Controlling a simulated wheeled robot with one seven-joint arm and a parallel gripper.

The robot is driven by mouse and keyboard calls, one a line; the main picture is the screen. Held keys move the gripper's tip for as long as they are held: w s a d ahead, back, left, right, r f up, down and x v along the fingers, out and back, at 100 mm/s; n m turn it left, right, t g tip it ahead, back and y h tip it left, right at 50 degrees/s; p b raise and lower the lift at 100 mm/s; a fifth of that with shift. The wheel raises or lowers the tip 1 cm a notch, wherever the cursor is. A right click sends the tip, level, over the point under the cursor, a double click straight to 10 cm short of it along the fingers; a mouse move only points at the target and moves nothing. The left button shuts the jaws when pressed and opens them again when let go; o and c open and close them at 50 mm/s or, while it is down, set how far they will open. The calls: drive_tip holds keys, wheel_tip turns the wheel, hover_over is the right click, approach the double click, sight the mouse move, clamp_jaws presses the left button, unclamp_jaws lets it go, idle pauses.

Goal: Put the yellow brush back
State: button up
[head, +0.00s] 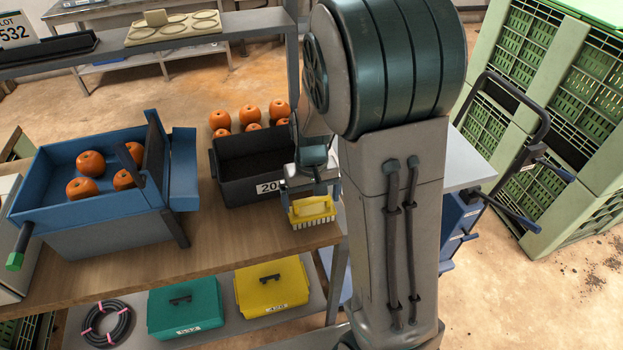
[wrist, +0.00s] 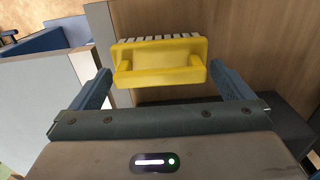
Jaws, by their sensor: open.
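The yellow brush (head: 312,211) is at the front right edge of the wooden table, with its pale bristles downward in the head view. In the wrist view the brush (wrist: 158,62) lies between the fingertips, its handle facing the camera and its bristles at the far side. My gripper (head: 311,193) is open just above and around the brush; the wrist view shows my gripper (wrist: 160,70) with a blue finger on each side and a visible gap to the handle. I cannot tell exactly how the brush rests on the table.
A dark crate (head: 238,182) with a number label stands just left of my gripper. A blue tray (head: 60,203) with several oranges is further left. More oranges (head: 278,109) lie behind the crate. Teal (head: 185,308) and yellow (head: 272,288) boxes sit on the lower shelf.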

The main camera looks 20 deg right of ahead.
sight(312, 199)
wheel_tip(312, 199, up, 11)
drive_tip(key=s+r+t, duration=0.2)
drive_tip(key=s+t, duration=0.1)
drive_tip(key=s, duration=1.1)
drive_tip(key=shift+s+r, duration=0.4)
